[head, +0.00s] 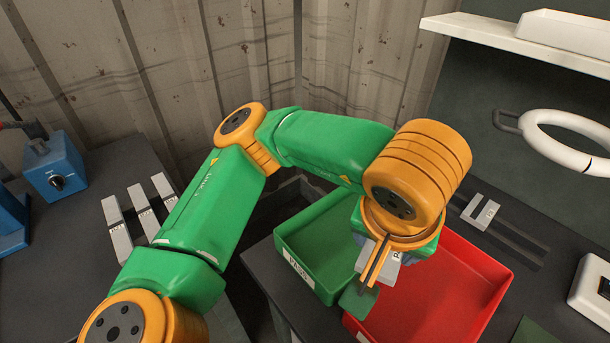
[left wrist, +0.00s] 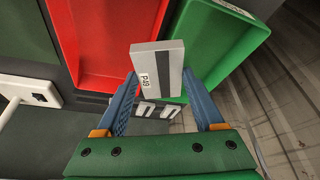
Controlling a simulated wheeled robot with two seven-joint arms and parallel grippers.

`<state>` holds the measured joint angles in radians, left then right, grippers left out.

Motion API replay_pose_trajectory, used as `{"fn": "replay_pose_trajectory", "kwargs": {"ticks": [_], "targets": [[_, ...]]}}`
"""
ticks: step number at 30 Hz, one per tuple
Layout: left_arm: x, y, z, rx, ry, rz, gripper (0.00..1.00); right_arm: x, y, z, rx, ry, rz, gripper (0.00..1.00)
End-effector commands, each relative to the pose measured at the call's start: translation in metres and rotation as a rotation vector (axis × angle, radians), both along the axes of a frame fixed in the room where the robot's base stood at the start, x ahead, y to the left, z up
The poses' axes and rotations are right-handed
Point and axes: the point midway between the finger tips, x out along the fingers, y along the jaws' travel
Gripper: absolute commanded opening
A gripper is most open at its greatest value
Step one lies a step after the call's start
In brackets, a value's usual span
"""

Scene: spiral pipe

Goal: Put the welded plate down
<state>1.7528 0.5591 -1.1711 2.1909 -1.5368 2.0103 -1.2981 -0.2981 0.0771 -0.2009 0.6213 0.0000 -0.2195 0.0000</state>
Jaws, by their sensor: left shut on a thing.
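The welded plate (left wrist: 158,80) is a grey block with a dark stripe and a small printed label. It sits between the blue fingers of my left gripper (left wrist: 163,105) in the left wrist view. In the head view my left gripper (head: 376,272) hangs over the border of the green tray (head: 300,282) and the red tray (head: 485,268), and part of the plate (head: 391,258) shows beside it. The green tray has a white label on its front. The plate's height above the trays is hard to judge. My right gripper is in neither view.
Several grey plates (head: 117,228) lie on the left table. Another small grey piece (head: 487,213) sits on a dark rail behind the red tray. A white ring (head: 572,140) and a white box (head: 592,291) are at the right. Corrugated walls stand behind.

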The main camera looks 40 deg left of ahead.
Motion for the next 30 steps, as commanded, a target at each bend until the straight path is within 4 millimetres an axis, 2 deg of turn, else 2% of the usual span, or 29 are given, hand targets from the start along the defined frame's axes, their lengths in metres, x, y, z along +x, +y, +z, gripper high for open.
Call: {"fn": "replay_pose_trajectory", "kwargs": {"ticks": [5,13,18,25,30], "targets": [[0.007,0.005,-0.004,-0.006,0.003,-0.002,0.0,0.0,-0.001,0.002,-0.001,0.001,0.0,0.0],[0.064,0.055,-0.044,-0.006,0.009,0.006,0.0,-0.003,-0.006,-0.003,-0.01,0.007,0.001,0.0],[0.088,0.077,-0.076,0.0,0.005,0.003,0.0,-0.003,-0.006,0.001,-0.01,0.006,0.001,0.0],[0.105,0.091,-0.103,0.002,0.003,0.0,0.0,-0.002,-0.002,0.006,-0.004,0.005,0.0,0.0],[0.104,0.089,-0.128,0.001,0.001,-0.005,0.0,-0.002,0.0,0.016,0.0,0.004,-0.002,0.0]]}}
